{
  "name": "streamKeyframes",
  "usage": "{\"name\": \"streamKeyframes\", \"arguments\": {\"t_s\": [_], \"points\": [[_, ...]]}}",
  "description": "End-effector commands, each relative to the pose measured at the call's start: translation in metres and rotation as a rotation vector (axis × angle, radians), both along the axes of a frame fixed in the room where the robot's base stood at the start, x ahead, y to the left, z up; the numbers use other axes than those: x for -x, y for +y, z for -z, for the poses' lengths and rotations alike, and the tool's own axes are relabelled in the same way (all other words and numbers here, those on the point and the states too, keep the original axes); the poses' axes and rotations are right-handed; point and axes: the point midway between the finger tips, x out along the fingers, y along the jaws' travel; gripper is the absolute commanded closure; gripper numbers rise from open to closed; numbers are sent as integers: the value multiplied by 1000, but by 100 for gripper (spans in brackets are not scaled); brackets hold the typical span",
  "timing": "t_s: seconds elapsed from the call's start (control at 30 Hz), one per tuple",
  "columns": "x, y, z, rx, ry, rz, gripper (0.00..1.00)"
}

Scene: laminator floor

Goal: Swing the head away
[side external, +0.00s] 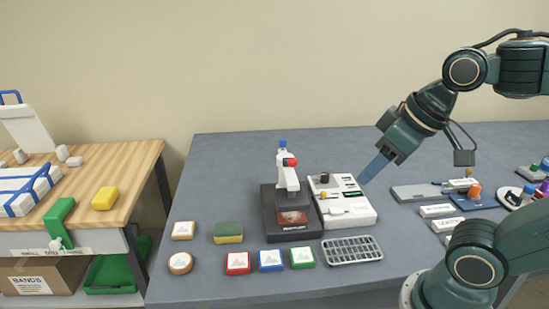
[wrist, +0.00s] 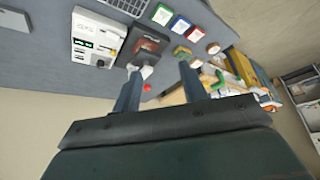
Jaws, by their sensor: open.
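The white head (side external: 288,178) stands over the dark base (side external: 272,230) in the side view, with a red knob (side external: 291,161) on it and a blue cap (side external: 283,143) on top. A reddish-brown patch shows on the base below the head. In the wrist view the head (wrist: 146,71) and red knob (wrist: 147,87) lie between my fingers in the picture, the head close to the left finger. My gripper (side external: 361,182) is up and right of the head in the side view, apart from it. It is open and empty; its fingers (wrist: 158,72) are spread in the wrist view.
A white control unit (side external: 358,208) stands right of the base. A wire rack (side external: 352,250), several coloured blocks and a sponge (side external: 228,232) lie in front and left. Grey trays and cards are at right. A wooden bench (side external: 130,170) stands at left. The table behind the head is clear.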

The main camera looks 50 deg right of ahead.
Motion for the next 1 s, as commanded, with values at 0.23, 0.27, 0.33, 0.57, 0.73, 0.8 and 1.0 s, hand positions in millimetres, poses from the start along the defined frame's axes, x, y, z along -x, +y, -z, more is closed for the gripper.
{"name": "streamKeyframes", "arguments": {"t_s": [0.23,0.27,0.33,0.57,0.73,0.8,1.0], "points": [[-45,-10,-24,3,19,4,57],[-52,-12,-27,3,22,4,57],[-68,-18,-33,5,28,6,57],[-123,-41,-47,5,46,5,57],[-163,-66,-51,6,58,6,57],[-179,-77,-51,5,61,5,57],[-223,-114,-45,4,74,6,57]]}}
